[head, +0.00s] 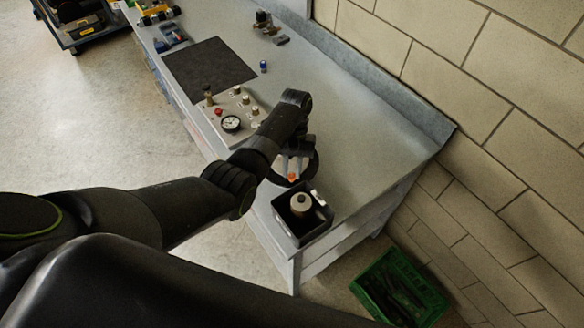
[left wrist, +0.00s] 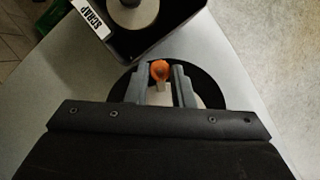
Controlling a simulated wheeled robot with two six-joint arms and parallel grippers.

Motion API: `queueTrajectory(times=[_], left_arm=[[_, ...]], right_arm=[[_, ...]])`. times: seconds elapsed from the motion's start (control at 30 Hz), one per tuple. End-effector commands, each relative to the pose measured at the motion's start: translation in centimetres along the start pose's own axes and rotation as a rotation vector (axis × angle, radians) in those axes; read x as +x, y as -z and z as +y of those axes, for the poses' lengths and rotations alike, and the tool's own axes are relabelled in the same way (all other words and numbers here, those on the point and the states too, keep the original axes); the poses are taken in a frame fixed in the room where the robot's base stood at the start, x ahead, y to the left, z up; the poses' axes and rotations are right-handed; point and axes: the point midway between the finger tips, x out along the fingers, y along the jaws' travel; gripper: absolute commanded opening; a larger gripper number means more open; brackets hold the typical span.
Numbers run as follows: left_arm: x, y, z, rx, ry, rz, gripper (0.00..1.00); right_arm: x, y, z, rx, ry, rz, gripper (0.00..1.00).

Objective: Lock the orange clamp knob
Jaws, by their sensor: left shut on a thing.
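The orange clamp knob (left wrist: 159,70) shows between the fingertips of my left gripper (left wrist: 160,76) in the left wrist view. In the head view the knob (head: 292,177) is a small orange spot at the tips of my left gripper (head: 291,172). The gripper is shut on the knob, with one grey finger on each side. Below the fingers is a round black disc (left wrist: 208,88) with a pale centre, partly hidden by the gripper. My right gripper is not in view.
A black bin (head: 318,227) labelled SCRAP, holding a pale round part (head: 301,206), stands beside the disc at the bench corner. A panel with a gauge (head: 231,124) and several knobs lies farther along the bench. A green crate (head: 400,290) is on the floor.

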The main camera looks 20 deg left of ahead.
Motion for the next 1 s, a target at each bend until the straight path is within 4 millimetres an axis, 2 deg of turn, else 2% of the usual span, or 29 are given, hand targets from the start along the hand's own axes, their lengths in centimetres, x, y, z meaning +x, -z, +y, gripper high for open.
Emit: queueTrajectory(times=[0.07, 0.1, 0.27, 0.53, 0.67, 0.77, 1.0], left_arm=[[-0.2, 0.1, 0.0, 0.001, -0.001, 0.005, 0.0], [-0.2, 0.1, 0.0, 0.001, -0.001, 0.005, 0.23], [-0.1, 0.1, 0.0, 0.0, -0.001, 0.004, 0.43], [-0.1, 0.0, 0.0, 0.0, -0.001, 0.002, 0.43], [-1.0, 0.2, 0.1, 0.001, 0.0, 0.004, 0.43], [-2.6, 0.4, 0.3, 0.003, 0.001, 0.005, 0.43], [-8.7, 0.9, 0.9, 0.01, 0.003, 0.006, 0.43]], right_arm=[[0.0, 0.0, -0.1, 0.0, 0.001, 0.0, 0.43], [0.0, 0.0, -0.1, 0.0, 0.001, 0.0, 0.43], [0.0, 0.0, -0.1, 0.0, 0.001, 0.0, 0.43], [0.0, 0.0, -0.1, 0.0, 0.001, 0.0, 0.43], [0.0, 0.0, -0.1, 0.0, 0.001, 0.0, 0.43], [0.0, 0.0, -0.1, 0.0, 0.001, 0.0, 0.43], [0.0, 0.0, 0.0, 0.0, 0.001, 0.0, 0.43]])
